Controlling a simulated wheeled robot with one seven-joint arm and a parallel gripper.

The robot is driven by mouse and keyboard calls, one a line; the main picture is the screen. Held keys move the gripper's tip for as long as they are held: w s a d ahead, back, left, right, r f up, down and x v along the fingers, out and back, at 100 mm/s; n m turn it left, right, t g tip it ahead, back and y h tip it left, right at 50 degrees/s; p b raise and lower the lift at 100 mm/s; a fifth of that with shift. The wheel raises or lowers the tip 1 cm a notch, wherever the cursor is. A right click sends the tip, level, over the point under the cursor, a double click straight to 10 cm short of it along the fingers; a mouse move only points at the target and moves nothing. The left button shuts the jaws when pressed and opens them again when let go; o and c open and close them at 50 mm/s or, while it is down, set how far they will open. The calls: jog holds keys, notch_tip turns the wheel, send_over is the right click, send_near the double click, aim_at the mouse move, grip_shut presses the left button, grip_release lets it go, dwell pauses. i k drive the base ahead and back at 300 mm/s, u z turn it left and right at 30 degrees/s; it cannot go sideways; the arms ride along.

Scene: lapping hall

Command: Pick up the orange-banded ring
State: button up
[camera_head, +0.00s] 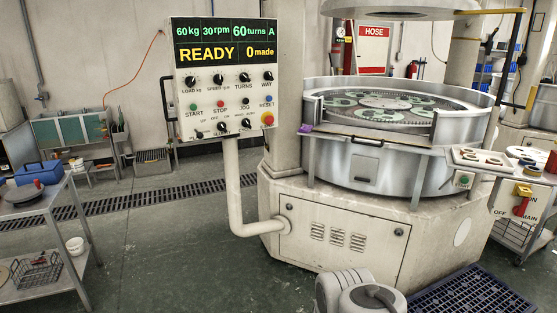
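I cannot make out an orange band on any ring from here. A small white tray (459,158) on the ledge at the right of the lapping machine (385,170) holds several small reddish-brown round pieces, too small to identify. Inside the machine's open tub, green carriers (345,101) lie on the dark plate around a pale centre. Pale rounded links of my own arm show at the bottom centre. My gripper's fingertips do not show.
A control panel (222,80) reading READY stands on a bent post left of the machine. A steel cart (45,210) with a blue box (39,173) is at the left. A blue grate (470,295) lies at the lower right. Green floor (170,255) is clear at left centre.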

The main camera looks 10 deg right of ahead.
aim_at(464, 151)
jog(key=z, duration=0.4)
jog(key=i, duration=1.85)
jog(key=z, duration=0.8)
